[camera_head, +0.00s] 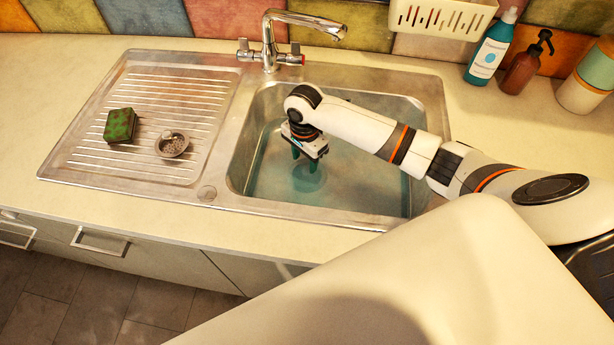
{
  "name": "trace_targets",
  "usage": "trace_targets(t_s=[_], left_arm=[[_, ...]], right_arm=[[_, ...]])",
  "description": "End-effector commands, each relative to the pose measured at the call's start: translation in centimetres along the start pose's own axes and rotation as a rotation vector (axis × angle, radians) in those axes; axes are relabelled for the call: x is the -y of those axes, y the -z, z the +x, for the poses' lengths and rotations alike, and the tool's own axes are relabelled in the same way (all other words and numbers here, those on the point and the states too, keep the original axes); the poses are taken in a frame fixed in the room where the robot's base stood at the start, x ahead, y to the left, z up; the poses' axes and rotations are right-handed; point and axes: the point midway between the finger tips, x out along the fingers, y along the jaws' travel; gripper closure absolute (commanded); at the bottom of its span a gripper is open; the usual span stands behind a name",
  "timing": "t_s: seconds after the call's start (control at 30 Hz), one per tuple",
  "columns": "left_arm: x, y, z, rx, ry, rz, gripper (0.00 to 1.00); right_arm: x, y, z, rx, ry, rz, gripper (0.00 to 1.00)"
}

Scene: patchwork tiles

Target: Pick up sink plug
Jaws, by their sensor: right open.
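A round shape (308,181) lies under the blue-green water at the bottom of the sink basin (236,160). It appears to be the sink plug at the drain, but the water blurs it. My right gripper (306,162) reaches down into the basin, just above this shape in the picture. It is open, with its fingers pointing down and their tips at or in the water. I see nothing between them, and I cannot tell whether they touch the plug. My left gripper is out of view.
A chrome tap (271,40) stands behind the basin. The ribbed drainboard (190,85) holds a green sponge (120,126) and a small metal strainer (173,146). A blue bottle (490,52), a brown pump bottle (524,68) and a canister (580,94) stand at the back right.

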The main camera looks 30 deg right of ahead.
Motion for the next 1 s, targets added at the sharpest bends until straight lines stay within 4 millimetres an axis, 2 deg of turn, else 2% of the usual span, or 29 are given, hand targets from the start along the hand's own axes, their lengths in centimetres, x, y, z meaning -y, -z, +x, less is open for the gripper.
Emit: trace_targets(t_s=[0.17,0.43,0.73,0.77,1.0], left_arm=[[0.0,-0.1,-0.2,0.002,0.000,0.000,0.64],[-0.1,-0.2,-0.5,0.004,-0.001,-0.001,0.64],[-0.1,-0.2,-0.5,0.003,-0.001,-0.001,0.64],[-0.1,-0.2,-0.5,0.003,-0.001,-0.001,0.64],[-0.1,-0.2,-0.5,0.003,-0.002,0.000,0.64]], right_arm=[[0.1,-0.1,1.2,0.001,0.002,0.000,0.52],[0.4,-0.4,5.1,0.001,0.001,0.000,0.52],[0.3,-0.3,5.8,0.001,0.000,-0.002,0.52],[0.3,-0.3,5.7,0.001,0.000,-0.002,0.54],[0.3,-0.3,5.7,0.001,0.000,-0.002,0.93]])
